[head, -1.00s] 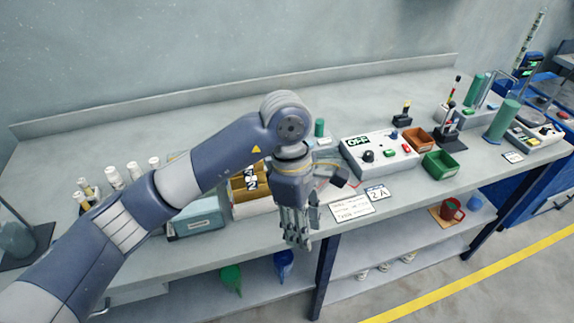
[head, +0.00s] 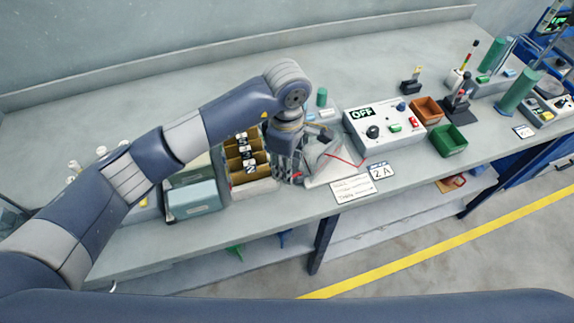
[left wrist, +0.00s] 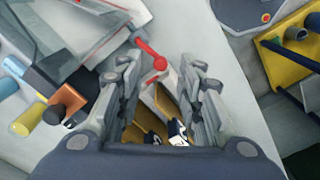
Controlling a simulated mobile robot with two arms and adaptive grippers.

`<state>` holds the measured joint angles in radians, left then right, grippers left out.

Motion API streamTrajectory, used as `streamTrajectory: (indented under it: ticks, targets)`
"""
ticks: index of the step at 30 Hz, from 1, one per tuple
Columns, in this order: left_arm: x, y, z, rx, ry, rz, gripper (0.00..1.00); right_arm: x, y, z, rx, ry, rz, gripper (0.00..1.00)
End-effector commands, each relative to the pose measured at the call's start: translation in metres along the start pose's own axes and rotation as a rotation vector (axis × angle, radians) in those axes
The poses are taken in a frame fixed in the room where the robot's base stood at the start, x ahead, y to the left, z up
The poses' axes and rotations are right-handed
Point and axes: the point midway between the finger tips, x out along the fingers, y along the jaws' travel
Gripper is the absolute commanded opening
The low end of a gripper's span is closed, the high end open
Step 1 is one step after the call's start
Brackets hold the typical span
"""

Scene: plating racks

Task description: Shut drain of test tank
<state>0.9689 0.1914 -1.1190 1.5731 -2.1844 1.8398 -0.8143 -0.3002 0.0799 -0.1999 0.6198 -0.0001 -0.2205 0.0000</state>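The test tank appears to be the clear, slant-sided vessel (head: 332,158) on the bench, just right of my left gripper (head: 286,172) in the head view. In the left wrist view the clear tank (left wrist: 62,38) fills the upper left. A red lever (left wrist: 148,52) with a rounded end sticks out from beside it, probably the drain handle. My left gripper (left wrist: 160,88) is open, its fingers spread on both sides below the lever's end. I cannot tell whether the lever touches a finger. My right gripper is not in view.
A box with numbered compartments (head: 231,163) stands left of the gripper, and its dividers show between the fingers. A teal-grey case (head: 192,198) is farther left. An OFF control box (head: 378,148) and label cards (head: 352,189) lie right.

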Motion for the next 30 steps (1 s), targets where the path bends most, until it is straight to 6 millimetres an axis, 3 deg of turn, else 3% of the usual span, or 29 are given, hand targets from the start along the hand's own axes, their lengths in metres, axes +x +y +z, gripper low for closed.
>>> streamTrajectory:
  ticks: [7, 17, 21, 30]
  targets:
    - [0.026, 0.0, 0.001, 0.002, -0.002, 0.0, 0.34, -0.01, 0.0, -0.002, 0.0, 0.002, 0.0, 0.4]
    - [0.031, 0.0, 0.001, 0.002, -0.001, 0.001, 0.34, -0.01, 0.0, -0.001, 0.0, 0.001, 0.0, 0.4]
    - [0.031, 0.0, 0.001, 0.002, -0.001, 0.001, 0.03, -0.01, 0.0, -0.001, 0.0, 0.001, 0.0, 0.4]
    - [0.03, 0.0, 0.001, 0.001, -0.001, 0.001, 0.0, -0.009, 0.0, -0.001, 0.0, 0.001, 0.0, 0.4]
